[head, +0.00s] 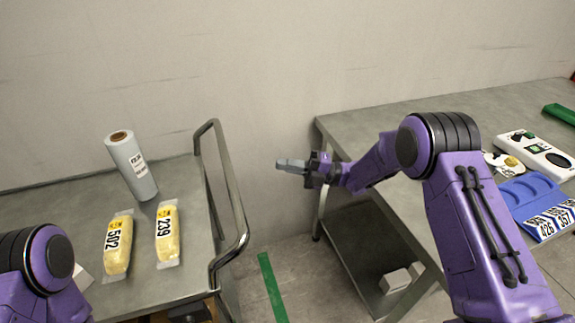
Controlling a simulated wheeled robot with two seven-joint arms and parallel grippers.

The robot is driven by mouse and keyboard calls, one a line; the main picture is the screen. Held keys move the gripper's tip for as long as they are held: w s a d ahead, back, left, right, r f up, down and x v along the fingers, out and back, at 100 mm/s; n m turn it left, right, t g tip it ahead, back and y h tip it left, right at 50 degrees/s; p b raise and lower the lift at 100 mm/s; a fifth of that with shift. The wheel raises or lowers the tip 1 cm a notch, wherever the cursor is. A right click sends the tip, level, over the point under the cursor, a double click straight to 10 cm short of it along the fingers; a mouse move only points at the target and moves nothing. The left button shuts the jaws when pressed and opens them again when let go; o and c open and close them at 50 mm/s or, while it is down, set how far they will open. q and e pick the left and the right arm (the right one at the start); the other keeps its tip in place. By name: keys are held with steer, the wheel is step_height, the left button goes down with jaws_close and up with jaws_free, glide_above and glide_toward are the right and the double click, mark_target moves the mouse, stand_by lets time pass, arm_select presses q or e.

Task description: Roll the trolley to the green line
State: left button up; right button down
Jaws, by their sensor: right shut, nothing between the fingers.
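The trolley (178,188) stands at the left with a grey metal top and a bent tube handle (240,213) on its right side. The green line (272,288) is a strip on the floor, to the right of the handle and apart from it. My right gripper (282,164) is shut and empty, in the air between the handle and the table, to the right of the handle and not touching it. My left arm shows only in part at the lower left. Its gripper is out of view.
On the trolley are a white roll (132,165) and two yellow packs, marked 502 (118,245) and 239 (167,235). A grey table (365,125) with a lower shelf (365,245) stands at right, bearing a blue tray (517,192) and a white device (535,152).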

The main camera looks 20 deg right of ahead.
stand_by(0.4)
steer(key=c, duration=0.9)
jaws_free()
steer(key=b+v, duration=0.2)
steer(key=v, duration=0.5)
steer(key=shift+d+b, duration=0.25)
steer(key=shift+b, duration=0.05)
